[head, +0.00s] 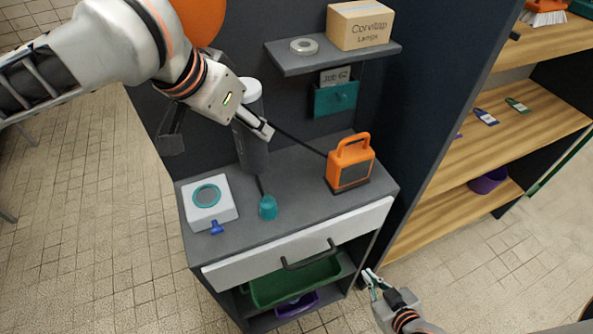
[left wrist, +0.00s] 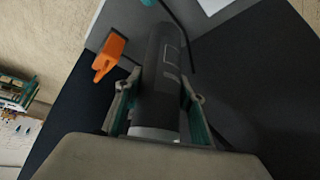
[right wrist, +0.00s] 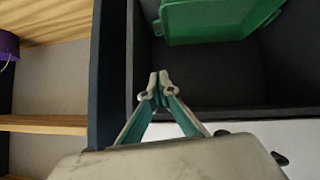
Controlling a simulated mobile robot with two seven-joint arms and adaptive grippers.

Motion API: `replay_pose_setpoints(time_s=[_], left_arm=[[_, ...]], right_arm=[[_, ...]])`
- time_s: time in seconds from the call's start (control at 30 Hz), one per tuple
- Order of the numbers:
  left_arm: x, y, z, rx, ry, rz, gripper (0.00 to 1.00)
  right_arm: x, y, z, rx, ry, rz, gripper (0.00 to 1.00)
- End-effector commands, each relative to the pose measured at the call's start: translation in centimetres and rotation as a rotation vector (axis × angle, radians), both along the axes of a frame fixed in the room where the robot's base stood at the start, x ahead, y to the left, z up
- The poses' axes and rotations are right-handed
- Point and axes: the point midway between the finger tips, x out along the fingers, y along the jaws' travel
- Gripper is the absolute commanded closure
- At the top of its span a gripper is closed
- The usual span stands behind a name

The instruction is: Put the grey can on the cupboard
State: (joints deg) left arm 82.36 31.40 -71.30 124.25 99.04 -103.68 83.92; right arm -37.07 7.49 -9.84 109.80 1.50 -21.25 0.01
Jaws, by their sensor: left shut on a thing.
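The grey can (head: 254,146) is a tall dark cylinder with a pale end. It stands roughly upright over the back left of the cupboard's grey top (head: 290,212); I cannot tell whether its base touches. My left gripper (head: 258,128) is shut on it near its upper part. In the left wrist view the can (left wrist: 163,85) lies between both fingers (left wrist: 160,98). My right gripper (head: 373,280) is low in front of the cupboard's right side, empty. In the right wrist view its fingertips (right wrist: 158,80) are together.
On the top stand a white box with a round dial (head: 208,203), a teal cup-like thing (head: 268,207), a blue item (head: 217,228) and an orange lamp (head: 350,165). A wall shelf (head: 335,57) hangs above. A wooden-shelved rack (head: 500,140) stands right.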

Motion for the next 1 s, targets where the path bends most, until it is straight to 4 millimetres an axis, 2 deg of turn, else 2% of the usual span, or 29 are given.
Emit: replay_pose_setpoints(time_s=[0.17, 0.4, 0.57, 0.8, 1.0], left_arm=[[-0.1, -0.1, -0.8, -0.001, 0.002, -0.003, 0.93], [-0.2, -0.1, -4.8, -0.001, 0.003, -0.003, 0.93], [-0.1, -0.1, -6.0, -0.002, -0.001, -0.003, 0.93], [-0.1, -0.1, -9.3, -0.001, 0.002, -0.002, 0.93], [0.0, -0.1, -10.0, -0.001, -0.002, -0.002, 0.93]], right_arm=[[-0.3, 0.4, -0.2, 0.006, 0.005, 0.001, 1.0], [-0.6, 1.2, -0.5, 0.019, 0.008, 0.006, 1.0], [-0.4, 1.3, -0.2, 0.022, -0.001, 0.005, 1.0], [0.2, 1.4, 0.2, 0.023, -0.022, 0.012, 1.0], [0.4, 1.7, 0.4, 0.025, -0.027, 0.018, 1.0]])
